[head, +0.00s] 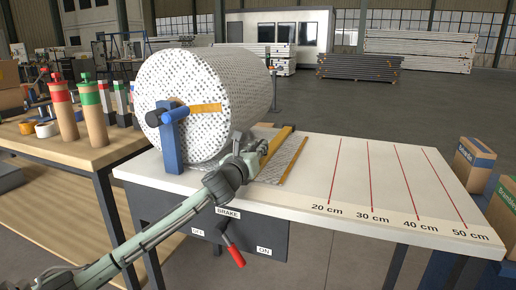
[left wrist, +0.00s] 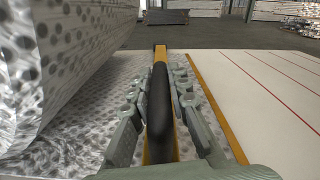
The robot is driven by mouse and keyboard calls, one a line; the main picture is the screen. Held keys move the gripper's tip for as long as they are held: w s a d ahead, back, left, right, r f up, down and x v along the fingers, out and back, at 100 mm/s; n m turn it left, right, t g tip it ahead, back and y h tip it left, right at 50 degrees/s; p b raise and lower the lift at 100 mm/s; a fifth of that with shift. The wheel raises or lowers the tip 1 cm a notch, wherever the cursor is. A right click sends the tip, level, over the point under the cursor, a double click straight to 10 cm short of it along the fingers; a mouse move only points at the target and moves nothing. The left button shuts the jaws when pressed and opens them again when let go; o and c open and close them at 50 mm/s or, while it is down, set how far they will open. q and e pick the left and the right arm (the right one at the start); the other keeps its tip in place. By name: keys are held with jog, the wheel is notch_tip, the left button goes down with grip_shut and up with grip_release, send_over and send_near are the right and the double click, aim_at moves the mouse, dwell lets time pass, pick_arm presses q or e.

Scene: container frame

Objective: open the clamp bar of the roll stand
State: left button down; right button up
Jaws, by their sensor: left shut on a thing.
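The roll stand carries a large roll of white dotted wrap (head: 210,95) on a blue post (head: 172,148). The clamp bar (head: 281,140) is a yellow bar across the sheet of wrap, just right of the roll. It also shows in the left wrist view (left wrist: 160,55), with a black grip (left wrist: 160,110) along it. My left gripper (head: 254,156) is shut on this grip, one finger on each side. In the head view the gripper hides the bar's near end. I cannot tell whether the bar is lifted off the sheet. My right gripper is not in view.
A thin orange strip (head: 293,161) edges the sheet. The white tabletop (head: 395,212) with red length lines is clear. A red-handled brake lever (head: 234,252) hangs at the front. A wooden table (head: 75,150) with bottles stands left; boxes (head: 474,165) stand right.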

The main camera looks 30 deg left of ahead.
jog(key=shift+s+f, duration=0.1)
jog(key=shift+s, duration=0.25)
pick_arm(q)
jog(key=shift+r, duration=0.4)
jog(key=r, duration=0.2)
jog(key=w+r+g+p, duration=0.1)
jog(key=r, duration=0.2)
jog(key=w+r+g+p, duration=0.1)
jog(key=r, duration=0.2)
jog(key=shift+w+a+r+h, duration=0.1)
jog(key=shift+a+r+h, duration=0.15)
jog(key=shift+a+h, duration=0.1)
jog(key=w+a+r+g, duration=0.1)
jog(key=w+r+g, duration=0.3)
jog(key=r, duration=0.5)
jog(key=shift+w+a+r+h, duration=0.15)
jog(key=shift+w+r+h, duration=0.25)
jog(key=shift+w, duration=0.6)
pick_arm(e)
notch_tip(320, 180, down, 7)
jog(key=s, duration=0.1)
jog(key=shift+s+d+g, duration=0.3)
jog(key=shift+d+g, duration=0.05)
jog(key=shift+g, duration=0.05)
pick_arm(q)
jog(key=c, duration=1.4)
grip_release()
jog(key=shift+f, duration=0.15)
jog(key=shift+c, duration=0.2)
